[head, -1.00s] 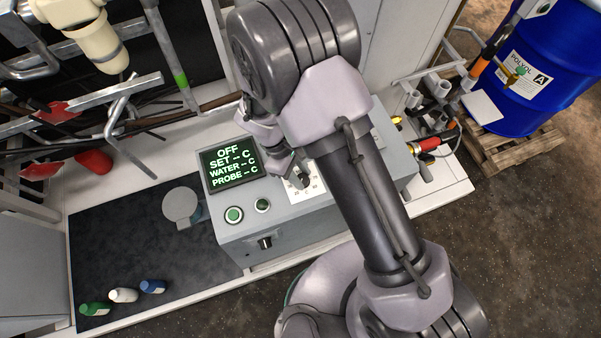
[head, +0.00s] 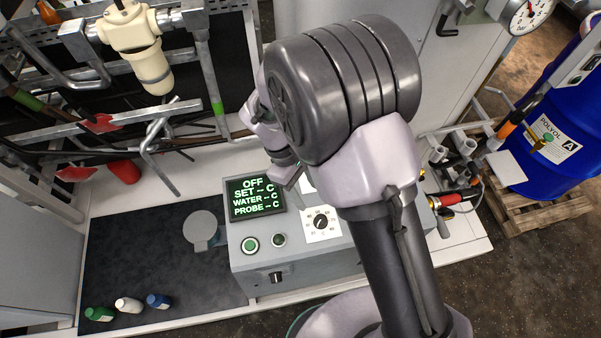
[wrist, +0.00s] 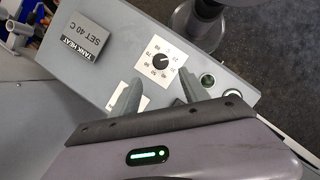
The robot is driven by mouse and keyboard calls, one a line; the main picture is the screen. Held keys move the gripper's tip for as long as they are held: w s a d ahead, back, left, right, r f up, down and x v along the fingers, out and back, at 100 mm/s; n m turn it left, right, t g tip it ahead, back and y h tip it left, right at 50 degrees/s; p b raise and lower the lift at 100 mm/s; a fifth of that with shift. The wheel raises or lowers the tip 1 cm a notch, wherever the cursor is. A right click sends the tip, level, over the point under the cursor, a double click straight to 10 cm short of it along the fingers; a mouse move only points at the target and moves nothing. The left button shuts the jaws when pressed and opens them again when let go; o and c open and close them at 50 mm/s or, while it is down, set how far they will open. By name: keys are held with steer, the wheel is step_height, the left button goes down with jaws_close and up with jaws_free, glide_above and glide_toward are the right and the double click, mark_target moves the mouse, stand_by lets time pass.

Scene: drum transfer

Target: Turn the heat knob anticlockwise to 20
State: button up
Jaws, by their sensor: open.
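The heat knob (head: 320,222) is a small black knob on a white numbered dial on top of the grey control box (head: 252,264). It also shows in the wrist view (wrist: 159,62); its exact setting is too small to read surely. My gripper (head: 288,177) is above the back of the box, apart from the knob, and partly hidden by my arm. In the wrist view my gripper (wrist: 158,92) has its two fingers spread and empty, with the knob beyond the gap between them. The display (head: 255,197) reads OFF, with dashes for set, water and probe.
Green buttons (head: 250,244) sit left of the dial. A plate (wrist: 88,38) reads TANK HEAT SET 40 C. Pipes and a cream filter housing (head: 148,65) are behind.

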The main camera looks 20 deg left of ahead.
steer(key=p+v, duration=0.1)
steer(key=v, duration=0.4)
steer(key=shift+a+r, duration=0.2)
steer(key=shift+r, duration=0.1)
steer(key=shift+w, duration=0.1)
